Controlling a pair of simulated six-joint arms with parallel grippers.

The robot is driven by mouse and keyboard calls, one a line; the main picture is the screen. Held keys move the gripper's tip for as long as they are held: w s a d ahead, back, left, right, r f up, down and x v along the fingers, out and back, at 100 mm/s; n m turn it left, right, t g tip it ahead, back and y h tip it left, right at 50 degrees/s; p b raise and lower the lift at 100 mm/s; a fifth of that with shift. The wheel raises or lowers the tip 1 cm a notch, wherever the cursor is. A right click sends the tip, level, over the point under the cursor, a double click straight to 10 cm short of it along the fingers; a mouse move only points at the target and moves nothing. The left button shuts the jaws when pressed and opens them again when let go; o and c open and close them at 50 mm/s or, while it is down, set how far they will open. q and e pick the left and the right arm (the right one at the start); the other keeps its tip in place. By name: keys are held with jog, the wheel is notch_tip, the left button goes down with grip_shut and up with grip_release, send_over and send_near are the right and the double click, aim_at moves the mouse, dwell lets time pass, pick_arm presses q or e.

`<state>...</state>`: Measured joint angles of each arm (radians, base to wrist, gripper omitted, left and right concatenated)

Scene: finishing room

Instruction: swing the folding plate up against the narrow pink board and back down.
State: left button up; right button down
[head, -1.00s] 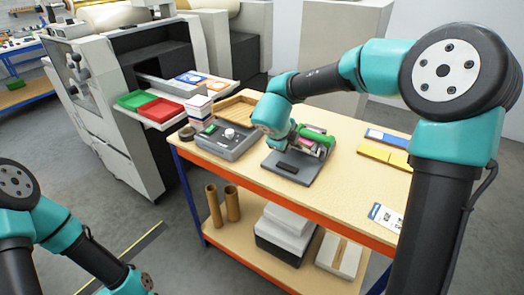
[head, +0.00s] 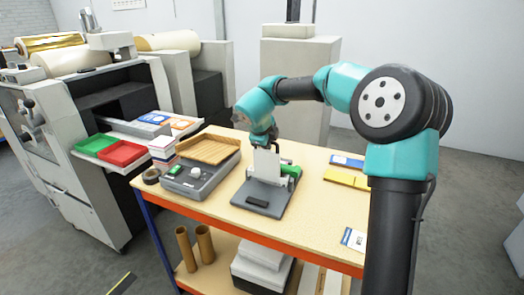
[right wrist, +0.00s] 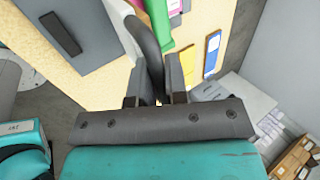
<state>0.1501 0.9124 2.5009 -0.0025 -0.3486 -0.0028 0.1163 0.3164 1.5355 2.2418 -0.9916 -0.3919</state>
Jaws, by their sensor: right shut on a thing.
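The folding plate (head: 267,164) is pale and stands upright on the dark grey base (head: 250,200) in the head view, with a black pad (head: 257,202) near the base's front. My right gripper (right wrist: 154,88) is shut on a dark curved handle (right wrist: 149,45). In the head view my right gripper (head: 272,141) is at the plate's top edge. My left gripper is out of view.
A grey control box (head: 200,177) and a wooden tray (head: 208,149) stand left of the base. A yellow card (head: 347,180) and a blue one (head: 347,161) lie to its right. The bench top between base and white-blue card (head: 354,239) is clear.

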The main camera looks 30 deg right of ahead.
jog(key=shift+w+d+r, duration=0.1)
jog(key=shift+w+d, duration=0.4)
jog(key=shift+d, duration=0.25)
jog(key=c, duration=1.1)
grip_release()
jog(key=shift+c, duration=0.2)
jog(key=shift+a, duration=0.1)
jog(key=v, duration=1.7)
jog(key=shift+r, duration=0.15)
jog(key=shift+s, duration=0.1)
